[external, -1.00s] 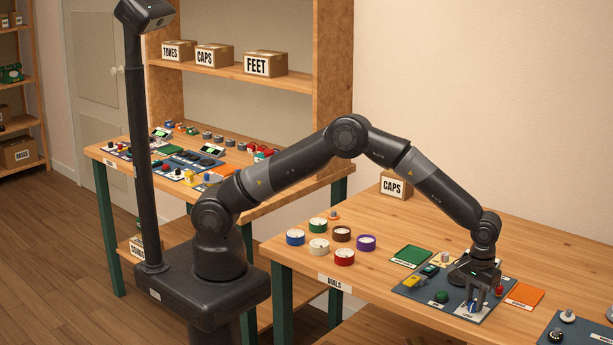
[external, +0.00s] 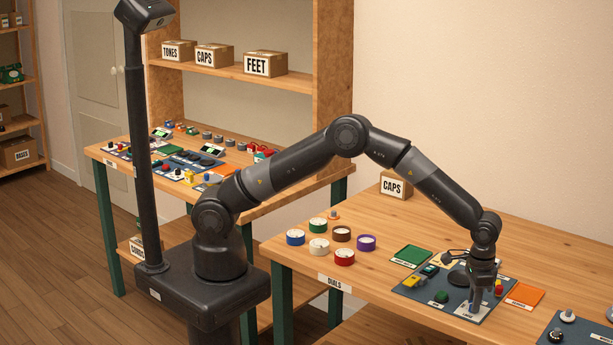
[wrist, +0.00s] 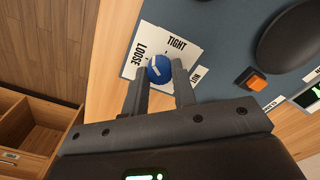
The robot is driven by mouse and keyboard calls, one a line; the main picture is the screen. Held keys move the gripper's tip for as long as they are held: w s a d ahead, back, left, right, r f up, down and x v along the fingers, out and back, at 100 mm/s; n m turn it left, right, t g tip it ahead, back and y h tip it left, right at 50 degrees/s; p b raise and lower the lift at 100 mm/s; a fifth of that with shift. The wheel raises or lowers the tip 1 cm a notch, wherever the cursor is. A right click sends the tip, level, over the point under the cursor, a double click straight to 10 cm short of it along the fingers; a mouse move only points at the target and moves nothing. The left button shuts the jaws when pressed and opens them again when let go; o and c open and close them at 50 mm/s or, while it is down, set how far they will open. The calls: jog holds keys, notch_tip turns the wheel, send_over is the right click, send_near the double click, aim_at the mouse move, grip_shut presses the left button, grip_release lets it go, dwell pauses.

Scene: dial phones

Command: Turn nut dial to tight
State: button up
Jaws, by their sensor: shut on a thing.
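The nut dial is a blue round knob (wrist: 159,69) with a white pointer mark, in the wrist view. It sits on a white card (wrist: 190,38) printed LOOSE on the left, TIGHT at the top and NUT on the right. The white mark points to the left, on the LOOSE side rather than at TIGHT. My gripper (wrist: 160,82) is shut on the knob, one finger on each side of it. In the external view my gripper (external: 473,305) points down at the front of the blue-grey board (external: 411,291) and hides most of the knob.
An orange button (wrist: 252,80) and a large dark rounded part (wrist: 290,38) stand on the board to the right of the knob. Several coloured dials, one red (external: 344,257), stand at left.

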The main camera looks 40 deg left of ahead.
jog(key=m, duration=0.4)
jog(key=shift+m, duration=2.6)
jog(key=o, duration=1)
notch_tip(320, 180, up, 11)
jog(key=shift+f, duration=0.1)
